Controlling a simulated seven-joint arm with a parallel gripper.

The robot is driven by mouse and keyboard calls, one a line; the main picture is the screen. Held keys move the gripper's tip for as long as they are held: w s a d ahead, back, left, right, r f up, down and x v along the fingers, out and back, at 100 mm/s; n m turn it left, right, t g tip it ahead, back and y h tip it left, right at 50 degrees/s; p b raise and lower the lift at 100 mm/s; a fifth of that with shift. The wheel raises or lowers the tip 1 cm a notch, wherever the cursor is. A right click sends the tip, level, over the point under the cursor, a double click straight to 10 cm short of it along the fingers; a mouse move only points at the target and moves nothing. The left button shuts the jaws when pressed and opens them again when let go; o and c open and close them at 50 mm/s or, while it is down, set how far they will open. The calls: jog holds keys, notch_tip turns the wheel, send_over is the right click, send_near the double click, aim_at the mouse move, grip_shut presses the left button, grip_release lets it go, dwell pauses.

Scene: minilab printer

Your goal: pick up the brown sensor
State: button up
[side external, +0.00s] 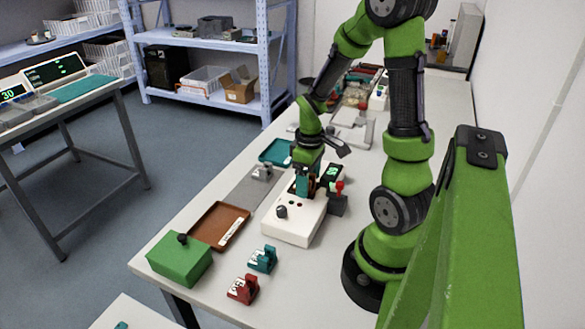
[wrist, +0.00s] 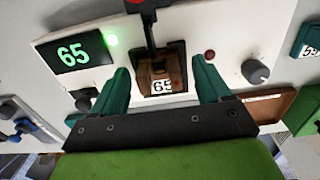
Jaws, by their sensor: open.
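The brown sensor (wrist: 161,78) shows in the wrist view with a white label reading 65. It sits at the white device (wrist: 205,35), just below a black upright part with a red top. My gripper (wrist: 163,80) is open, with one teal finger on each side of the sensor, apart from it. In the side view my gripper (side external: 305,181) is low over the white device (side external: 290,222), and its fingers largely hide the sensor. The device's display (wrist: 72,53) reads 65 in green, with a lit green lamp beside it.
A brown tray (side external: 207,235), a green box (side external: 180,262) with a black knob, a teal sensor (side external: 263,259) and a red sensor (side external: 243,289) stand near the front of the table. A teal tray (side external: 275,152) lies behind. A black knob (wrist: 255,72) is on the device.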

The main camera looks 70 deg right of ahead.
jog(key=shift+c, duration=0.2)
jog(key=c, duration=1)
jog(key=shift+r, duration=0.1)
notch_tip(320, 180, up, 10)
